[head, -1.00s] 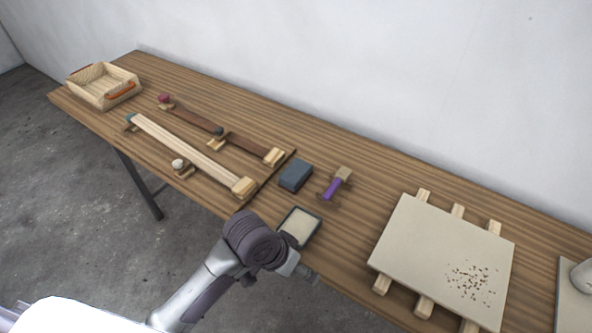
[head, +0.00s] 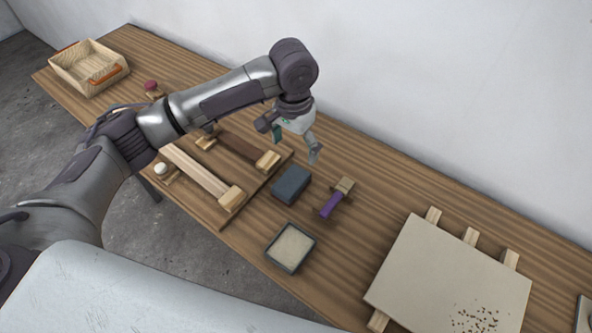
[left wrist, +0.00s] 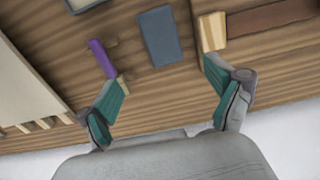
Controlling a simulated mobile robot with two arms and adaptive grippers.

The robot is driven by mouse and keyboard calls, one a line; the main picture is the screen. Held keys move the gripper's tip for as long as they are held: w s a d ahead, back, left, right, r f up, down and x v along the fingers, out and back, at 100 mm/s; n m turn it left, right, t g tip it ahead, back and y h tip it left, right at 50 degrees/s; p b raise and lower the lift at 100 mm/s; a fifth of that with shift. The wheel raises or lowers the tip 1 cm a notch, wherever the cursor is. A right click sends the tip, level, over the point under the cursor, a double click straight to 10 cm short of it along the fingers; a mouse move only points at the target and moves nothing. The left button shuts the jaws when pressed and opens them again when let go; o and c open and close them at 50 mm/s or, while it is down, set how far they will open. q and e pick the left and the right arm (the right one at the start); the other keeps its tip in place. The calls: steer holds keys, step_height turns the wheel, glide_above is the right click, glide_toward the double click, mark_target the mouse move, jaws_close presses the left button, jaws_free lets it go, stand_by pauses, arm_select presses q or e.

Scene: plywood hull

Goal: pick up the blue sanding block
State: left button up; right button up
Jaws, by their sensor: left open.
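The blue sanding block (head: 291,184) is a dark blue-grey block lying flat on the wooden bench, left of a purple-handled tool. It also shows in the left wrist view (left wrist: 159,36), beyond and between my fingertips. My left gripper (head: 290,146) is open and empty, above the bench on the wall side of the block. In the left wrist view its two green-padded fingers (left wrist: 162,74) are spread wide, apart from the block. My right gripper is not in view.
The purple-handled tool (head: 332,203) lies close right of the block. A shallow tray (head: 270,262) sits in front. A rack with wooden bars (head: 232,200) is to the left, and a pale board (head: 440,275) on slats is to the right. A wooden crate (head: 65,78) stands at the far left.

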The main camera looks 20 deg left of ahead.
arm_select(q)
steer(key=p, duration=0.1)
glide_above(291, 180)
steer(key=f, duration=0.7)
steer(key=shift+w+d, duration=0.2)
steer(key=shift+w, duration=0.05)
steer(key=shift+f, duration=0.45)
steer(key=f, duration=0.1)
steer(key=f+p, duration=0.1)
steer(key=f, duration=0.2)
steer(key=shift+s+a+f+p, duration=0.2)
steer(key=shift+s+p, duration=0.05)
steer(key=shift+p, duration=0.1)
steer(key=shift+f, duration=0.35)
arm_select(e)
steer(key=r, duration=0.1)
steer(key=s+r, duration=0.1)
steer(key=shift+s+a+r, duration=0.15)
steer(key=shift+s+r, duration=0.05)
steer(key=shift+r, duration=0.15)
arm_select(q)
steer(key=shift+c, duration=0.4)
steer(key=c, duration=1.3)
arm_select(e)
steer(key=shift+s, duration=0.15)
arm_select(q)
steer(key=shift+r, duration=0.1)
